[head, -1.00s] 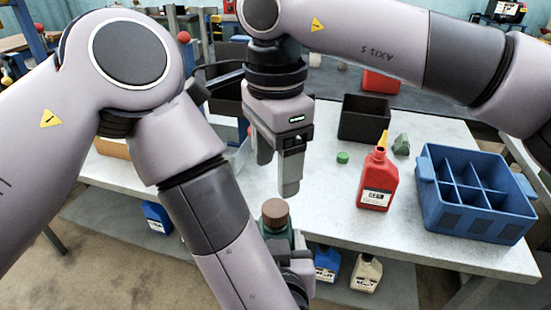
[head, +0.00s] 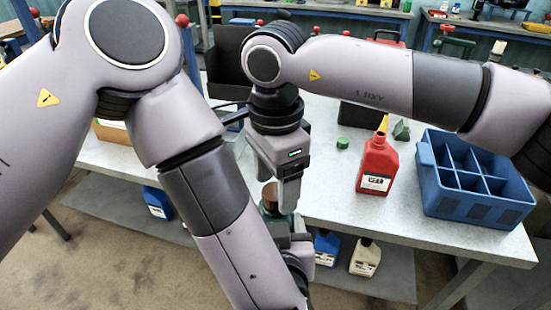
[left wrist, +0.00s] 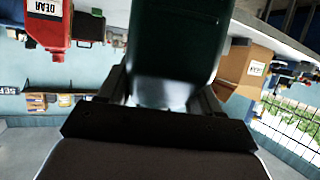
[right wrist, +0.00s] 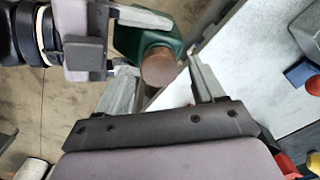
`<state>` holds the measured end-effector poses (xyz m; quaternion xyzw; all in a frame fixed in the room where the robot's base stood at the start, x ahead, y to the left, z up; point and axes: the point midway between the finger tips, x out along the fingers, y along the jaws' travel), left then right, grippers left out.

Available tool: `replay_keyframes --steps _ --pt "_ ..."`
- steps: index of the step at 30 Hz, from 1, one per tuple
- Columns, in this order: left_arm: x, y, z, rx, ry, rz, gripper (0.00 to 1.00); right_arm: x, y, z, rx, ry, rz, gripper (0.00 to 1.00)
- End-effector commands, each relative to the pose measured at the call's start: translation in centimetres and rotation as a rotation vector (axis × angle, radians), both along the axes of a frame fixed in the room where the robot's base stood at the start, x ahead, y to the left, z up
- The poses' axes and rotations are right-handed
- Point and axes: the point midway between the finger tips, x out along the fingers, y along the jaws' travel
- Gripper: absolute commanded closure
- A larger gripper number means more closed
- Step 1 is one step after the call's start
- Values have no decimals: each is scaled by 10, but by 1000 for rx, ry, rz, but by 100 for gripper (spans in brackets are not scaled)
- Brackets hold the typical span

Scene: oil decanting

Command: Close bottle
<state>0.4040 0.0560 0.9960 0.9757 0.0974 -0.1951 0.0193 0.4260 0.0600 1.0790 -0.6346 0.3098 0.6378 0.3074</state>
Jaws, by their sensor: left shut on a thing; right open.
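A dark green bottle (head: 268,211) with a brown cap (head: 271,192) at its top is held in front of the table edge. My left gripper (left wrist: 166,88) is shut on the bottle body, which fills the middle of the left wrist view (left wrist: 175,45). My right gripper (head: 287,203) points down beside the cap and partly hides it. In the right wrist view its open fingers (right wrist: 160,85) lie to either side of the brown cap (right wrist: 159,68). I cannot tell whether either finger touches the cap.
A red bottle (head: 377,165) with a yellow spout stands on the table beside a blue divided crate (head: 475,208). Blue (head: 327,248) and white (head: 365,258) bottles stand on the lower shelf.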

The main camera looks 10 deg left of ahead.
Motion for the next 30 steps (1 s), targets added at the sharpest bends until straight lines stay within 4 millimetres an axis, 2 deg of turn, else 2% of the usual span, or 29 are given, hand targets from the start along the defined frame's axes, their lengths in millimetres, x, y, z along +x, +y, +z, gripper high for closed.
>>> replay_keyframes --steps 4,13,14,18,19,26,30 --pt "1 0 2 0 -7 1 100 0 0 -10 -1 -1 0 32" --pt "1 0 2 0 -7 1 100 0 0 -11 0 -1 0 32" --pt "1 0 2 0 -7 1 100 0 0 -11 0 -1 0 38" --pt "1 0 2 0 -7 1 100 0 0 -11 0 -1 0 84" --pt "1 0 2 0 -7 1 100 0 0 -11 0 -1 0 90" --pt "1 0 2 -1 -7 0 100 0 0 -11 0 -1 -17 91" --pt "1 0 2 -1 -7 0 100 0 0 -11 0 -2 -143 91"
